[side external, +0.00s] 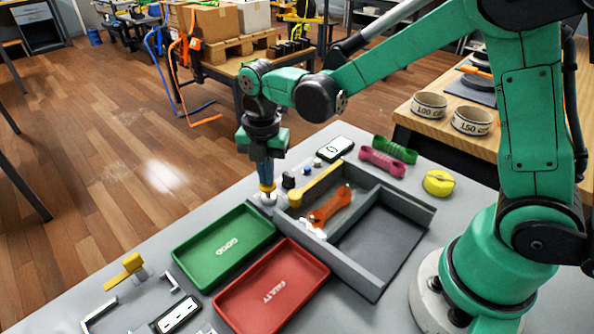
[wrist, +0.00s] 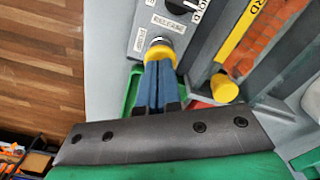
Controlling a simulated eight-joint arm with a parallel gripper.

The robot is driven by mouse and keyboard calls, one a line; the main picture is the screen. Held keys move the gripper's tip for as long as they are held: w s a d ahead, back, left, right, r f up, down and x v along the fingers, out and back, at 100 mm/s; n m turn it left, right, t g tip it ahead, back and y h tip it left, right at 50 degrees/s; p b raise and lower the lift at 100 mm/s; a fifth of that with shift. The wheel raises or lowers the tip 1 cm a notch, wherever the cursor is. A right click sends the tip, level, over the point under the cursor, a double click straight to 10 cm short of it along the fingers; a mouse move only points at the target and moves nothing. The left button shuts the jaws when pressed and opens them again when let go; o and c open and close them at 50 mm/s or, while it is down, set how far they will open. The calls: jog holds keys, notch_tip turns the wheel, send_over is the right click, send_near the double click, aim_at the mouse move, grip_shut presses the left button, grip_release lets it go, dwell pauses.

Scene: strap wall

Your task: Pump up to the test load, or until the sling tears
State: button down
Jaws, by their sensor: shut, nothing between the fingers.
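My gripper (side external: 266,187) is shut with nothing between its fingers, pointing down at the near left corner of the grey test rig (side external: 372,285). In the wrist view its yellow fingertips (wrist: 158,52) are at a round silver button on a grey panel (wrist: 140,75) with a RELEASE label (wrist: 170,23); I cannot tell whether they touch it. A yellow lever (side external: 322,181) lies along the rig beside the panel; it also shows in the wrist view (wrist: 238,35). An orange sling (side external: 332,207) lies in the rig and looks whole. A display (side external: 334,148) behind it seems to read 0.
A green GOOD tray (side external: 185,262) and a red FAULTY tray (side external: 300,310) stand in front. Green (side external: 395,149) and magenta (side external: 382,162) slings and a yellow roll (side external: 438,183) lie behind the rig. A yellow-handled fixture (side external: 125,272) stands at left.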

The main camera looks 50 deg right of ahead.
jog(key=shift+f, duration=0.9)
jog(key=shift+r, duration=1.2)
jog(key=shift+f, duration=1.15)
jog(key=shift+r, duration=1.15)
